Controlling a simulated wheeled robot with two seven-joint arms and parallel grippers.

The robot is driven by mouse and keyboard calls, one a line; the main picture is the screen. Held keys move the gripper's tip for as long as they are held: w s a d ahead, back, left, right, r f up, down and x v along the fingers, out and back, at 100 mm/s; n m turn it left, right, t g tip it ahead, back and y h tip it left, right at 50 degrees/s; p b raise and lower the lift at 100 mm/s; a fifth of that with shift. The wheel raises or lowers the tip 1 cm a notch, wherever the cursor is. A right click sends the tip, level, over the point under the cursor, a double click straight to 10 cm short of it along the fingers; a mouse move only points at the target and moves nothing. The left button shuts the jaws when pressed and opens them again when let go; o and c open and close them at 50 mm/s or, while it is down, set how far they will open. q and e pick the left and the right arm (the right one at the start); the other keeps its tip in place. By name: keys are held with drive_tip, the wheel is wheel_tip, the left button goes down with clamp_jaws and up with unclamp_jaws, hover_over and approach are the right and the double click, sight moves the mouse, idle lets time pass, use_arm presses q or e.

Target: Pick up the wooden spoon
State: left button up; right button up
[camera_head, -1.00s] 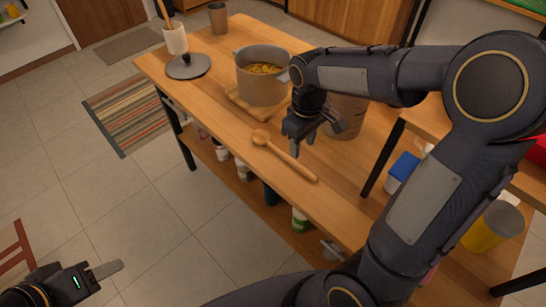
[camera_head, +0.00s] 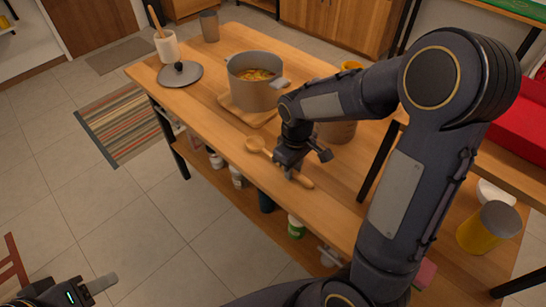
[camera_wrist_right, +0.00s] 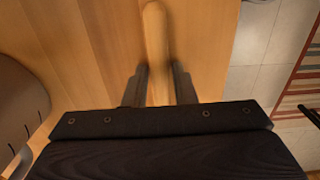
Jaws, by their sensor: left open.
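The wooden spoon (camera_head: 256,146) lies on the wooden table near its front edge, bowl end to the left. My right gripper (camera_head: 296,172) is low over its handle and hides part of it. In the right wrist view, the handle (camera_wrist_right: 155,40) runs between the two fingers (camera_wrist_right: 160,85), which stand apart on either side of it. I cannot tell whether they touch it. My left gripper (camera_head: 95,287) is open and empty, over the floor at the bottom left; only part of it shows.
A pot of soup (camera_head: 254,92) stands on a wooden board behind the spoon. A lid (camera_head: 180,76), a utensil holder (camera_head: 166,48) and a cup (camera_head: 209,26) are at the far left. A brown container (camera_head: 338,132) is close behind my right gripper. Several jars stand on the lower shelf.

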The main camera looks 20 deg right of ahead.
clamp_jaws()
drive_tip(key=shift+r, duration=0.1)
